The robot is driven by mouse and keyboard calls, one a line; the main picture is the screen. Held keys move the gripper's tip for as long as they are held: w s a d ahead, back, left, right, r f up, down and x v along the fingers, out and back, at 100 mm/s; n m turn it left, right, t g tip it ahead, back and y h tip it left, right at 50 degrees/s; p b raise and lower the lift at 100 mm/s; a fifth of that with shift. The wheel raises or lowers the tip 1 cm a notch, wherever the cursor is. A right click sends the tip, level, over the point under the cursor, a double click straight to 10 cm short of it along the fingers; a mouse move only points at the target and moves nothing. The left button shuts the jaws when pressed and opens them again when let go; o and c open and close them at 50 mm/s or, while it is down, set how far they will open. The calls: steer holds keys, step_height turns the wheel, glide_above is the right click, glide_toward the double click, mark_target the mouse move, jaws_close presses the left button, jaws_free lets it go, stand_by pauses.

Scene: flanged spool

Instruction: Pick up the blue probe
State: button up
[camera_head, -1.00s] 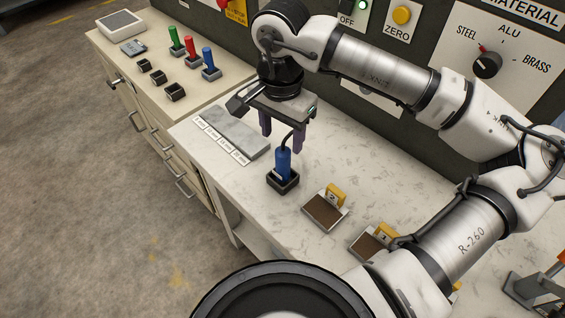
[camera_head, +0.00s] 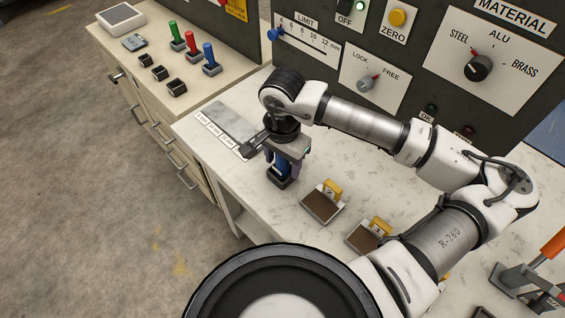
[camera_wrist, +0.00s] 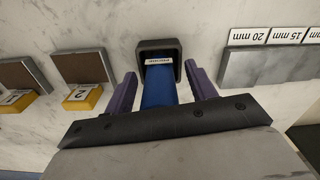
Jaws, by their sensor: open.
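The blue probe (camera_head: 281,170) stands upright in a small black square holder (camera_head: 279,181) on the light marble bench. In the wrist view the probe (camera_wrist: 160,86) has a white label near its lower end, inside the holder (camera_wrist: 158,45). My gripper (camera_head: 281,170) is over the probe, with its purple fingers down on either side of it. In the wrist view the fingers of my gripper (camera_wrist: 160,82) are apart, with a gap on both sides of the probe. The probe's top is hidden by my gripper body.
Two brown pads with yellow number tags (camera_head: 321,202) (camera_head: 368,238) lie right of the holder. A grey stepped block (camera_head: 232,122) with millimetre labels lies to the left. Green, red and blue handled tools (camera_head: 193,47) stand on the far cabinet. A control panel (camera_head: 420,70) rises behind.

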steer(key=shift+c, duration=0.4)
steer(key=c, duration=1.1)
steer(key=shift+r, duration=0.1)
